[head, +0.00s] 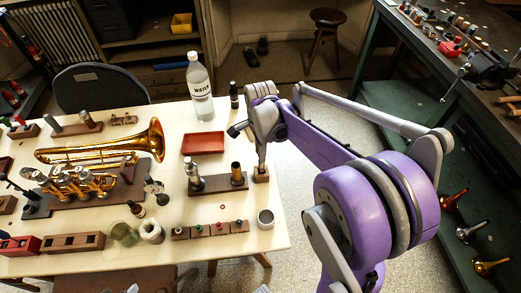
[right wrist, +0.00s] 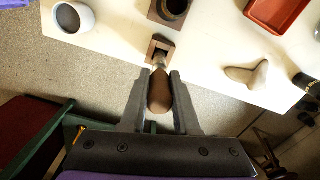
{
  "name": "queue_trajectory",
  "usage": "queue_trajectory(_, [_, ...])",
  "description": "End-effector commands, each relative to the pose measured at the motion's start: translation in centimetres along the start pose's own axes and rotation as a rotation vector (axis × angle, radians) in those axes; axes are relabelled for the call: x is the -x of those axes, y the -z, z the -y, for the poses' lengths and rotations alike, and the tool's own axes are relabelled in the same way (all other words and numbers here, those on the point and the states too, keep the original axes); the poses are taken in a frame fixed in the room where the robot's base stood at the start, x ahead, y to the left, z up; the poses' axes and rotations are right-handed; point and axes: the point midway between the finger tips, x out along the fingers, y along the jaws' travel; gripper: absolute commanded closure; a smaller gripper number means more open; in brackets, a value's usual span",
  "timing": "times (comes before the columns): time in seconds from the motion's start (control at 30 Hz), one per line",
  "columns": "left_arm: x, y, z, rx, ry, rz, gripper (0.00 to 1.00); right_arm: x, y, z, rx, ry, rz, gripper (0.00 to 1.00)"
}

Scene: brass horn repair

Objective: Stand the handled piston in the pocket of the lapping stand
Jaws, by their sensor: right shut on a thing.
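My right gripper (right wrist: 159,75) is shut on the brown wooden handle (right wrist: 159,92) of a piece with a short metal part below it. I take this piece for the handled piston. Its lower end is at a small brown wooden block (right wrist: 151,58), near the right edge of the table; the block also shows in the head view (head: 261,178). I cannot tell whether the end is inside the block or just above it. Left of it, a dark base (head: 214,185) carries a silver cylinder (head: 194,177) and a brass cylinder (head: 237,174). I cannot tell which is the lapping stand. My left gripper is not in view.
A pale cup (head: 265,219) stands near the table's front right edge. A red tray (head: 203,143), a water bottle (head: 199,90) and a dark small bottle (head: 234,95) are behind. A brass horn (head: 110,150) lies at left. Bare tabletop (head: 245,202) shows between base and cup.

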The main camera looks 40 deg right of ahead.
Motion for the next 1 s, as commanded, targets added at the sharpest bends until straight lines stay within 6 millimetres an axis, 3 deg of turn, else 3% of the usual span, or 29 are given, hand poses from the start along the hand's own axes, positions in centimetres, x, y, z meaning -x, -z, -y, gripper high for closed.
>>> queue_trajectory(0.67, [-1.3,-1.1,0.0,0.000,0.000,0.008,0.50,-2.1,0.0,0.0,0.000,0.000,0.000,1.00])
queue_trajectory(0.7, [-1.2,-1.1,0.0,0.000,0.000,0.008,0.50,-2.0,0.0,0.0,0.000,0.000,0.000,0.63])
queue_trajectory(0.87, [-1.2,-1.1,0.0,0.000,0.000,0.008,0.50,-1.9,0.0,0.0,0.000,0.000,0.000,0.35])
queue_trajectory(1.0, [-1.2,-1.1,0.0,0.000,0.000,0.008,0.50,-1.9,0.0,0.0,0.000,0.000,0.000,0.35])
